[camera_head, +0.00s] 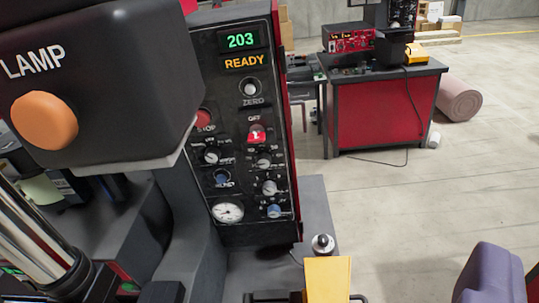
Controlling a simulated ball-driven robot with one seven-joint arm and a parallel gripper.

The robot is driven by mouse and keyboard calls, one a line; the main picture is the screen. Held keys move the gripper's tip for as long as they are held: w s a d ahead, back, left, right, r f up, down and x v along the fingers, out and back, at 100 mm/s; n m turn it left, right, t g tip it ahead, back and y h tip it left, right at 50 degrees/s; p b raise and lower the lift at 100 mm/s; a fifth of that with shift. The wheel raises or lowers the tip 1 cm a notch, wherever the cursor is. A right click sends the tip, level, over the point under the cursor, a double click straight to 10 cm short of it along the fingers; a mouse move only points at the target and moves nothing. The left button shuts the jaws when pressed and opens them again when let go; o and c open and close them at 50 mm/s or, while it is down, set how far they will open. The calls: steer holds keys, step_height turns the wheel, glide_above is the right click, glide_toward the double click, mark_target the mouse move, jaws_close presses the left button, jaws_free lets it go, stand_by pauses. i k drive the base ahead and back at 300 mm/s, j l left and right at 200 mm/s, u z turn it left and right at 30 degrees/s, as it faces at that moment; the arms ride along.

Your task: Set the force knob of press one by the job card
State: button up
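The press control panel (243,175) stands upright in the middle of the camera_head view, slightly tilted in the picture. Its display (240,41) reads 203 in green, with READY (244,62) in orange below. The panel carries a ZERO button (250,88), a red STOP button (204,119), a red switch (256,134), several small knobs, including a blue-topped one (274,211), and a round gauge (228,212). The small knob labels are too blurred to tell which is the force knob. I can make out no job card and no part of my gripper.
A black housing marked LAMP with an orange button (44,120) fills the upper left. A shiny column (32,238) stands below it. A yellow block (328,278) and a black-knobbed control (323,244) are at the bottom. A purple object (492,276) is lower right. Open floor lies right.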

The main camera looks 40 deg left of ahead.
mark_target(264, 160)
steer(key=k, duration=0.4)
steer(key=u, duration=0.4)
steer(key=k+u, duration=0.15)
steer(key=u, duration=0.25)
steer(key=j+u, duration=0.1)
steer(key=u, duration=0.3)
steer(key=k+u, duration=0.1)
steer(key=u, duration=0.3)
steer(key=i+j+u, duration=0.15)
steer(key=u, duration=0.25)
steer(key=i+j+u, duration=0.1)
steer(key=u, duration=0.25)
steer(key=i+u, duration=0.25)
steer(key=u, duration=0.15)
steer(key=k+z, duration=0.25)
steer(key=k, duration=0.2)
steer(key=z, duration=1.75)
